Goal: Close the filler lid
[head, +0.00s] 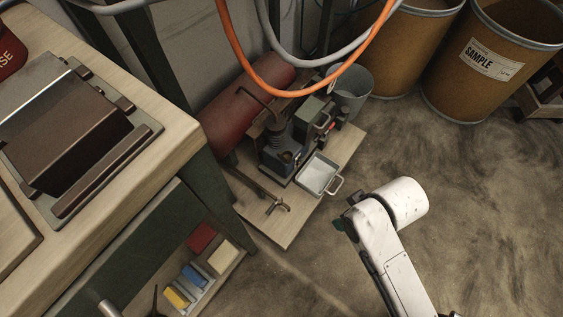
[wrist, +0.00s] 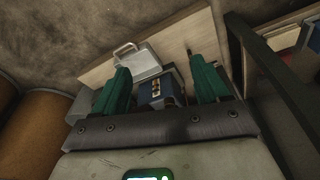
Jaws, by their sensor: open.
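A small blue-grey machine (head: 287,155) stands on a wooden board on the floor. It has a dark round opening in its top front, a coil beside it and an upright grey-green block with a handle (head: 315,112) behind. I cannot tell for certain which part is the filler lid. The machine also shows in the wrist view (wrist: 157,90), between and beyond the green fingers. My gripper (wrist: 162,72) is open with nothing between its fingers. In the head view it is mostly hidden behind my white wrist, right of the board.
A pale tray with a handle (head: 318,176) sits at the machine's front. A red cylinder (head: 238,108) and a grey bucket (head: 350,92) are behind. An orange hose (head: 262,88) hangs above. A workbench (head: 178,128) stands left. The floor (head: 480,220) at right is clear.

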